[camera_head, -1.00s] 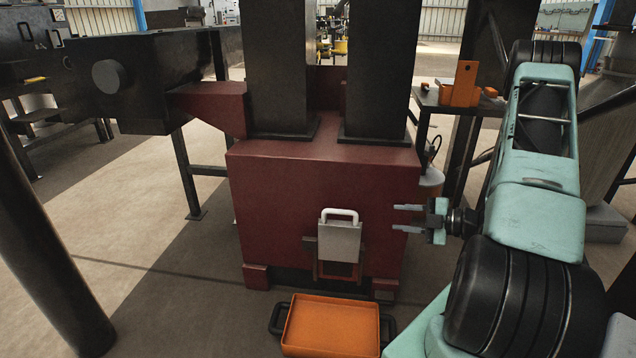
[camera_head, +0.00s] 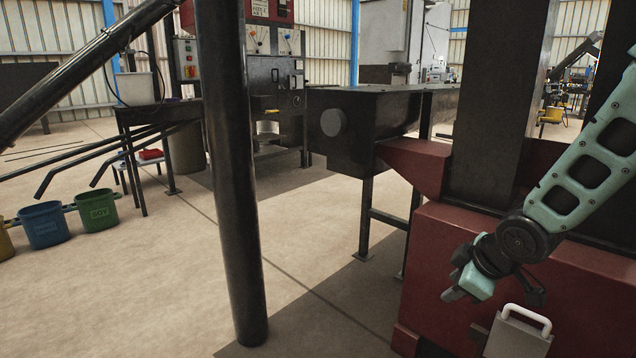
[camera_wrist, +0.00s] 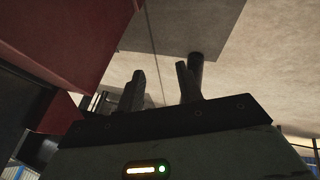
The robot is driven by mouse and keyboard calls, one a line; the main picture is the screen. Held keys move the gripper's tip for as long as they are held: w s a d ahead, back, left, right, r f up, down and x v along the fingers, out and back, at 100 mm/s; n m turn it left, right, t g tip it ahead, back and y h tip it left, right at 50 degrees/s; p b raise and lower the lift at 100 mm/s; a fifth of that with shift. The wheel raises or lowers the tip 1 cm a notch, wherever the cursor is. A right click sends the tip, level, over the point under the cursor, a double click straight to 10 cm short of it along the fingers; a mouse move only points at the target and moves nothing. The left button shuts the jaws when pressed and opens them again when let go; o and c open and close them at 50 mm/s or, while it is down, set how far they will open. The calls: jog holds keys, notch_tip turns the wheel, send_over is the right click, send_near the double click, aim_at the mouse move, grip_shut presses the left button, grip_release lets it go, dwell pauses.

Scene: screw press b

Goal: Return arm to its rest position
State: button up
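My teal arm (camera_head: 590,165) reaches in from the right of the head view and is bent, with the dark wrist low. My gripper (camera_head: 458,292) points down and left in front of the red press base (camera_head: 450,250), above and left of a grey plate with a white handle (camera_head: 518,335). In the wrist view my gripper (camera_wrist: 162,85) shows two dark fingers apart with nothing between them. The head view shows the fingers only partly.
A thick dark post (camera_head: 235,190) stands left of the press. A black hopper unit (camera_head: 355,125) is behind it. Blue (camera_head: 44,226) and green (camera_head: 97,210) buckets stand far left. The floor between buckets and post is clear.

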jog(key=s+a+r+m+g, duration=0.1)
jog(key=s+a+r+g, duration=0.1)
jog(key=s+a, duration=0.5)
jog(key=s+a+r+m+g, duration=0.15)
jog(key=s+a, duration=0.25)
jog(key=s, duration=0.7)
jog(key=s+a+r+g, duration=0.25)
jog(key=s+a, duration=0.25)
jog(key=s, duration=0.3)
notch_tip(320, 180, up, 38)
jog(key=p, duration=3.8)
jog(key=shift+d+f+h+p, duration=0.15)
jog(key=shift+f+h+p, duration=0.15)
jog(key=shift+h, duration=0.1)
